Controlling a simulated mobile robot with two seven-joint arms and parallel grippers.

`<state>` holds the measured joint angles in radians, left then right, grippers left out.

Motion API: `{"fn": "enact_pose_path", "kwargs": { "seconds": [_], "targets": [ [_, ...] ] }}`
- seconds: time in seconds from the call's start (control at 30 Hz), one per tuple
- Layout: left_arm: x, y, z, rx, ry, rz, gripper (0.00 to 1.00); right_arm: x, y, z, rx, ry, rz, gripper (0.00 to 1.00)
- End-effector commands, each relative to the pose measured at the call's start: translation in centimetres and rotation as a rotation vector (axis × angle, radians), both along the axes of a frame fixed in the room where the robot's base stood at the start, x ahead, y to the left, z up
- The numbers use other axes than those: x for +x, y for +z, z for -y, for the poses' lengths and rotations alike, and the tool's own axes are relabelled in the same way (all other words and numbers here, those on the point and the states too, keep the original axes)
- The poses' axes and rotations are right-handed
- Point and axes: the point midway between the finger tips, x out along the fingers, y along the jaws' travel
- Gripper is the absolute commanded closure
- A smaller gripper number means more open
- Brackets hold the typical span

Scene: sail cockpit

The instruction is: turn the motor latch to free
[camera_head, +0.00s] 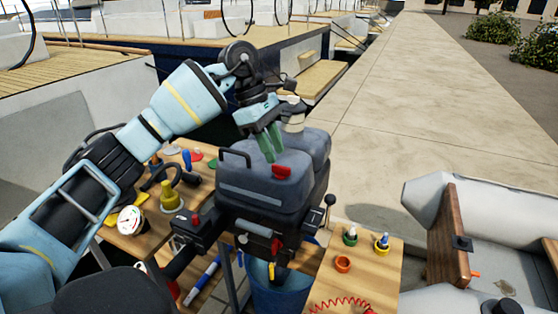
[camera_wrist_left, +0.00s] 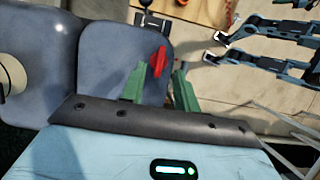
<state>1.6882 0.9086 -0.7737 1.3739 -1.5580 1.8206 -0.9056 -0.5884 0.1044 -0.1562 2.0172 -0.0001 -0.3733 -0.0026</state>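The dark grey outboard motor (camera_head: 265,185) is at the middle of the head view. A red latch (camera_head: 281,172) sits on its top cover. The latch also shows in the left wrist view (camera_wrist_left: 157,61), seen in the gap between my finger tips. My left gripper (camera_head: 268,143) reaches down from the upper left with green fingers, just above the cover and close to the latch. Its fingers (camera_wrist_left: 160,88) are apart with nothing held. I cannot tell whether a finger touches the latch.
A wooden bench with several coloured fittings lies left of the motor. A wooden board (camera_head: 384,275) with an orange ring (camera_head: 343,264) is at its right. A blue bucket (camera_head: 283,296) stands below. A grey dinghy (camera_head: 428,205) lies at the right, and the pavement behind is clear.

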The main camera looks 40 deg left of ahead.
Motion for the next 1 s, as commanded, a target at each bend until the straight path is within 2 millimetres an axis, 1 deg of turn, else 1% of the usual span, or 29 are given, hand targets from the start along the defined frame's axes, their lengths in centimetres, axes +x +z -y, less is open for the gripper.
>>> {"fn": "enact_pose_path", "kwargs": {
  "seconds": [0.03, 0.1, 0.3, 0.63, 0.87, 1.0],
  "targets": [
    [0.0, -0.8, 0.3, 0.001, -0.002, -0.002, 0.69, 0.0, 0.0, 0.0, 0.000, 0.000, 0.000, 0.64],
    [0.1, -1.7, 0.7, 0.000, -0.001, -0.002, 0.69, 0.0, 0.0, 0.0, 0.000, 0.000, 0.001, 0.64],
    [0.3, -3.2, 1.4, -0.001, -0.001, 0.001, 0.69, 0.0, 0.1, 0.0, 0.000, 0.000, 0.002, 0.64],
    [0.3, -3.4, 1.5, -0.001, -0.001, 0.002, 0.69, 0.1, 0.1, 0.0, 0.000, 0.000, 0.002, 0.64],
    [0.3, -3.4, 1.4, -0.001, -0.001, 0.002, 0.99, 0.0, 0.1, 0.0, 0.000, -0.001, 0.002, 0.64],
    [0.3, -3.4, 1.4, -0.001, -0.001, 0.002, 1.00, 0.0, 0.1, 0.0, 0.000, -0.001, 0.002, 0.64]
  ]
}}
